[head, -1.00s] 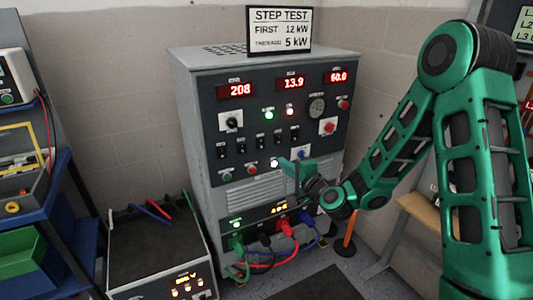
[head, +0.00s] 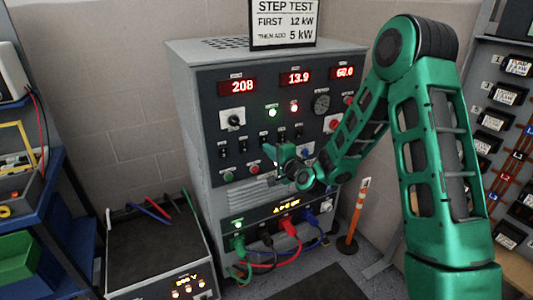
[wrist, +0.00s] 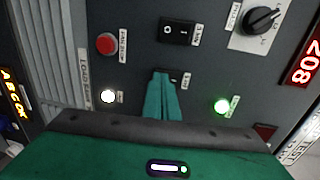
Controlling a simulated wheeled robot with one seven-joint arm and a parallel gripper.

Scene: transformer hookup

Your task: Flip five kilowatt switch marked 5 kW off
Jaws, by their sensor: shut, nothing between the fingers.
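The grey load bank cabinet (head: 215,85) carries a row of black rocker switches (head: 243,146) under its red displays. In the wrist view one rocker (wrist: 178,31) with O and I marks shows clear above my fingers. A second rocker (wrist: 181,76) is mostly hidden behind my fingertips. Their small labels are too small to read surely, so I cannot tell which is the 5 kW switch. My gripper (wrist: 160,82) is shut and empty, its tips at or just in front of the partly hidden rocker. It also shows in the head view (head: 286,153) before the panel.
A sign (head: 283,24) on top reads 12 kW first, then 5 kW. A red button (wrist: 107,43), lit white lamp (wrist: 108,96) and lit green lamp (wrist: 222,105) surround my fingers. Coloured plugs and cables (head: 290,230) hang below. An orange post (head: 357,212) stands right.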

